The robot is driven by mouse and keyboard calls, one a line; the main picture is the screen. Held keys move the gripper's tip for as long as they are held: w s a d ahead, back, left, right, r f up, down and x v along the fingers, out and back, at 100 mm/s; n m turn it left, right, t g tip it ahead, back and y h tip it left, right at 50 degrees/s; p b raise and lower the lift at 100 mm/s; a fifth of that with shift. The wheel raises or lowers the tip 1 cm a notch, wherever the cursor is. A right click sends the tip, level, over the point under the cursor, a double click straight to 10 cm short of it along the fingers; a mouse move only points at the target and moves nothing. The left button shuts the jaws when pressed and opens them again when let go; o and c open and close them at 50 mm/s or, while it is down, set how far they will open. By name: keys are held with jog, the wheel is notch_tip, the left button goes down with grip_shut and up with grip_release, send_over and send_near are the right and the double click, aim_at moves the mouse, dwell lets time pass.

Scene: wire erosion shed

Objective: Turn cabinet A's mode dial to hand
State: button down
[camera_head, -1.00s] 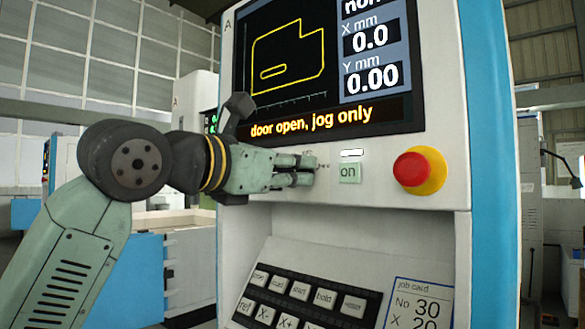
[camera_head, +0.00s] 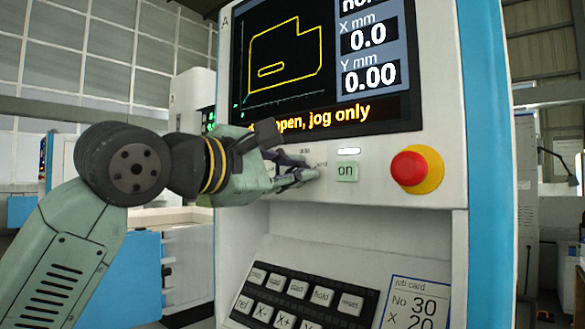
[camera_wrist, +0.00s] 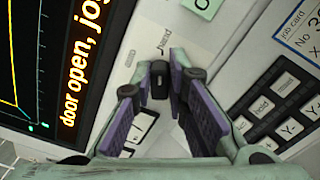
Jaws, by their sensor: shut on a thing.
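Cabinet A's panel (camera_head: 400,210) faces me, with an "A" at its top left corner. The mode dial shows in the wrist view as a small black knob (camera_wrist: 159,80) between my fingertips. My gripper (camera_head: 305,174) is shut on it, with a purple-padded finger on either side; it also shows in the wrist view (camera_wrist: 160,84). A "hand" label (camera_wrist: 165,42) is printed beside the knob. In the head view my fingers hide the dial. I cannot tell which way its pointer faces.
A green "on" button (camera_head: 347,171) and a red emergency stop (camera_head: 409,168) on a yellow collar sit right of the dial. Above is the screen (camera_head: 290,60), reading "jog only". A keypad (camera_head: 300,297) and job card (camera_head: 408,300) are below.

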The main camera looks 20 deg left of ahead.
jog(key=shift+m, duration=0.5)
jog(key=c, duration=1.6)
grip_release()
jog(key=v, duration=1.2)
